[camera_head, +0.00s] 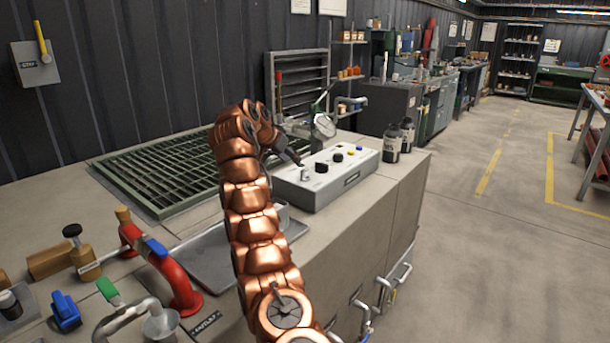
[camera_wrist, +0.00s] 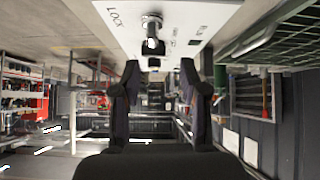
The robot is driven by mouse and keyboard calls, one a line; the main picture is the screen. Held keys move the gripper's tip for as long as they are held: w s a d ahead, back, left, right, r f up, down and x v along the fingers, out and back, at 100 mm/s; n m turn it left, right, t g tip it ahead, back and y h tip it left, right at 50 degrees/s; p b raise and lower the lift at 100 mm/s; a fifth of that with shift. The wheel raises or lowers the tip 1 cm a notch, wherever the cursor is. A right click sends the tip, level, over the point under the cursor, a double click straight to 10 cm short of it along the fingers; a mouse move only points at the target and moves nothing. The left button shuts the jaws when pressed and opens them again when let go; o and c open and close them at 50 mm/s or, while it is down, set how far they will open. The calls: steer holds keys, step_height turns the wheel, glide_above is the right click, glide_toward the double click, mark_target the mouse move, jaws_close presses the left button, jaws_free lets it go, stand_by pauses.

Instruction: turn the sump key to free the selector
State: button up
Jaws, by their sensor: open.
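The white control box (camera_head: 345,186) stands on the bench in the head view, with several knobs on its top. In the wrist view the white panel (camera_wrist: 185,18) fills the top, with a lettered LOCK mark. A silver round fitting with a dark upright part, likely the sump key (camera_wrist: 152,24), stands on it, just beyond my gripper (camera_wrist: 160,70). The fingers are apart and nothing is between them. A black knob (camera_head: 321,168) shows right of the gripper; I cannot tell which knob is the selector.
A green floor-type grate (camera_head: 150,170) lies left of my arm. A red pipe (camera_head: 170,270) and valve handles stand at the front left. A pressure gauge (camera_head: 324,125) rises behind the box. Two dark bottles (camera_head: 399,138) stand right of it.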

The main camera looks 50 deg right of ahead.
mark_target(305, 169)
steer(key=shift+m, duration=0.4)
steer(key=x, duration=0.6)
steer(key=s+x, duration=0.1)
steer(key=x, duration=0.2)
steer(key=shift+d+f+p, duration=0.1)
steer(key=shift+d+p, duration=0.25)
steer(key=shift+p, duration=0.05)
steer(key=shift+c, duration=0.2)
jaws_close()
